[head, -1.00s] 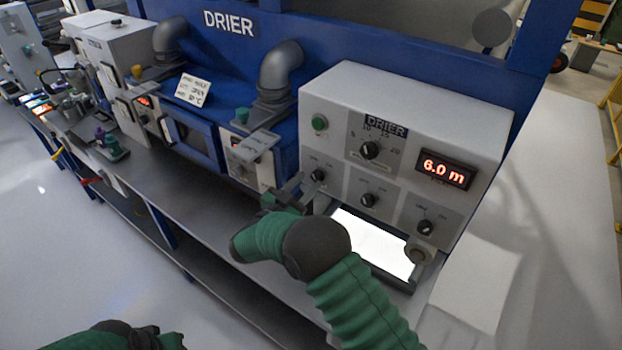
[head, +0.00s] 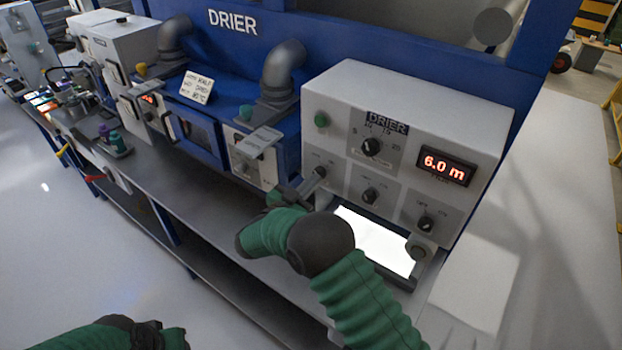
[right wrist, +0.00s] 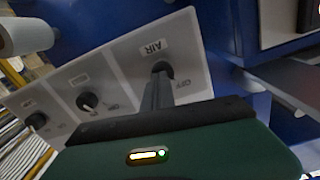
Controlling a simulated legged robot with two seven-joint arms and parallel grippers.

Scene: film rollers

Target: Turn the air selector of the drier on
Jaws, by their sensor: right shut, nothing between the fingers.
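The white drier control panel (head: 400,120) stands at the right of the bench. Its air selector is the black knob (head: 320,172) at the lower left, and it also shows under the AIR label in the right wrist view (right wrist: 161,68). My right gripper (head: 309,185) is shut and empty, with its fingertips at this knob. In the right wrist view the fingers (right wrist: 158,92) point at the knob and partly cover it; I cannot tell whether they touch it. My left arm shows at the bottom left of the head view, its fingers out of sight.
Two more lower knobs (head: 370,195) (head: 426,223), a dial (head: 371,147), a green button (head: 321,119) and a red display reading 6.0 m (head: 446,168) share the panel. A bright white plate (head: 375,240) lies below. A metal flap (head: 260,140) juts out at the left.

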